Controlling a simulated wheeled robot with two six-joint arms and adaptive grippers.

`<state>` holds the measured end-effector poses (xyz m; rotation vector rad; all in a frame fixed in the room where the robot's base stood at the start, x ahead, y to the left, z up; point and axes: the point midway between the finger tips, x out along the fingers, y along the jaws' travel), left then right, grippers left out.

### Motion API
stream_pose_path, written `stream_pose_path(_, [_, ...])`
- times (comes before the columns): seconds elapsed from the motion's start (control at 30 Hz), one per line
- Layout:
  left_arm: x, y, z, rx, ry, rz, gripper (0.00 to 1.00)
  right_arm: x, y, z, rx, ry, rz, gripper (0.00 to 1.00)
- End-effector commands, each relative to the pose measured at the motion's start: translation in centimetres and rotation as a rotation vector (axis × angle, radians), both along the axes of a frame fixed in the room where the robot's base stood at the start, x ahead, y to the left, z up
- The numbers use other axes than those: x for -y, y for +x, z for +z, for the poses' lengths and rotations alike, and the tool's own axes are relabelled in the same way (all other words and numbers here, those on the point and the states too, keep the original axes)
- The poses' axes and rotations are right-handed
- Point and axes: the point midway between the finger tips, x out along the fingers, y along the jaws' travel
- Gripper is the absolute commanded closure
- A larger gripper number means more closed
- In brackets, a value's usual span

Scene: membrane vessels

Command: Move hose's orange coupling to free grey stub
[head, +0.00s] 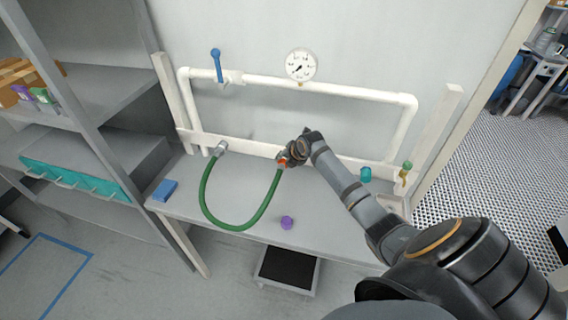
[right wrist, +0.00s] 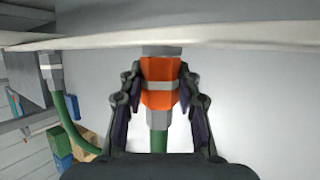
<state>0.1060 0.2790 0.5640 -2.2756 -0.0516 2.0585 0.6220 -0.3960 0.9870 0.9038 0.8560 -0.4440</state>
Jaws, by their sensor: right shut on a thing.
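The green hose (head: 232,227) hangs in a loop in front of the white pipe board, over the bench. Its left end has a grey fitting (head: 221,147) at the board, also seen in the right wrist view (right wrist: 50,68). The orange coupling (right wrist: 160,98) is at its other end; a little orange shows in the head view (head: 282,163). My right gripper (head: 288,157) is shut on the coupling, one finger on each side. A grey piece (right wrist: 162,50) shows between coupling and board; I cannot tell whether they are joined. No separate free stub is clearly visible. My left gripper is not in view.
A purple cap (head: 287,222) and a blue block (head: 166,190) lie on the bench (head: 190,208). A teal piece (head: 365,174) and a brass-coloured fitting with a green top (head: 405,172) are at the right. A gauge (head: 301,65) and blue-handled valve (head: 216,66) are on the upper pipe.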

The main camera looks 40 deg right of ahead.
Motion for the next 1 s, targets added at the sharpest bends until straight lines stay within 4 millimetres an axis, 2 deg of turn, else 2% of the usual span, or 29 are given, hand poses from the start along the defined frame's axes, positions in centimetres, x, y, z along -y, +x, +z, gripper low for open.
stream_pose_path(0.03, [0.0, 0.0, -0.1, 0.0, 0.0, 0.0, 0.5, 0.0, 0.1, 0.0, 0.001, 0.0, 0.0, 0.65])
stream_pose_path(0.2, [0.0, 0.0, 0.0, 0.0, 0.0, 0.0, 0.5, 0.0, 0.0, 0.0, 0.001, 0.0, 0.0, 0.42])
stream_pose_path(0.57, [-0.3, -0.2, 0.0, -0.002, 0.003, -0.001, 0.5, 0.1, -0.3, 0.3, 0.0, -0.001, -0.001, 0.41])
stream_pose_path(0.67, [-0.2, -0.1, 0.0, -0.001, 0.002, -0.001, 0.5, 0.2, -1.1, 1.5, 0.003, -0.005, 0.0, 0.41])
stream_pose_path(0.9, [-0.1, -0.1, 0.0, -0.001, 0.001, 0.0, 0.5, 0.4, -4.8, 6.4, 0.001, -0.01, 0.002, 0.41])
stream_pose_path(1.0, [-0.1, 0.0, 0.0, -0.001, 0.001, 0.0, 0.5, 0.3, -6.0, 7.9, 0.0, -0.009, 0.002, 0.41])
